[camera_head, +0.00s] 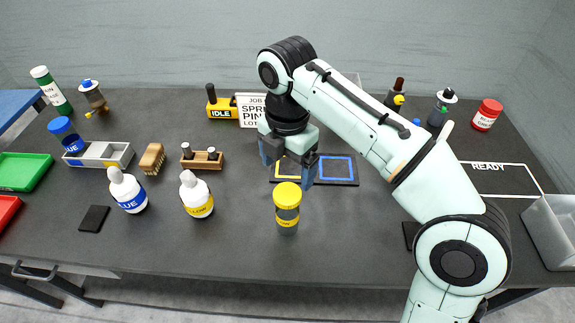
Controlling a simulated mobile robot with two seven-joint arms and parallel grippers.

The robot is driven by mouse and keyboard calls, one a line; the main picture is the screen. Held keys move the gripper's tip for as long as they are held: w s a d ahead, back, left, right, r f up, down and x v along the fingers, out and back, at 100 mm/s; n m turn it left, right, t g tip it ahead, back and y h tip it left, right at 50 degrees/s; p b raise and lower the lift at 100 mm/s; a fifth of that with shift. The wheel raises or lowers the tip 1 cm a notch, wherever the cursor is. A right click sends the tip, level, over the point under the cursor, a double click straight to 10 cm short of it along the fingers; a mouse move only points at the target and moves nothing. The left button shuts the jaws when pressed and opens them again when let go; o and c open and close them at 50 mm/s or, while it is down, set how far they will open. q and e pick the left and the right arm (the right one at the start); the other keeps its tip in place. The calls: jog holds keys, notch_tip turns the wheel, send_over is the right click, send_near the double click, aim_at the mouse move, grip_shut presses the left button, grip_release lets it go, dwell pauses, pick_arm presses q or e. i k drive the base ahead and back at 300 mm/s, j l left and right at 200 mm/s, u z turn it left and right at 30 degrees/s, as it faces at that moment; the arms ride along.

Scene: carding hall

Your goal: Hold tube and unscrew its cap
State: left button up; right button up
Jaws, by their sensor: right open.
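A clear tube-like container with a yellow cap (287,196) and a yellow band stands upright on the dark table, near its front middle. The cap is on it. My right gripper (287,174) is open, pointing down, just behind the yellow-capped container and apart from it in the picture. Nothing shows between its fingers. My left gripper is not in view.
A dark board (337,181) with yellow and blue squares lies behind the container, partly hidden by my gripper. White bottles with blue (128,192) and yellow (196,197) labels stand to the left. A red-lidded jar (487,115) stands back right.

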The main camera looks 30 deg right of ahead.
aim_at(286, 220)
jog(key=k, duration=1)
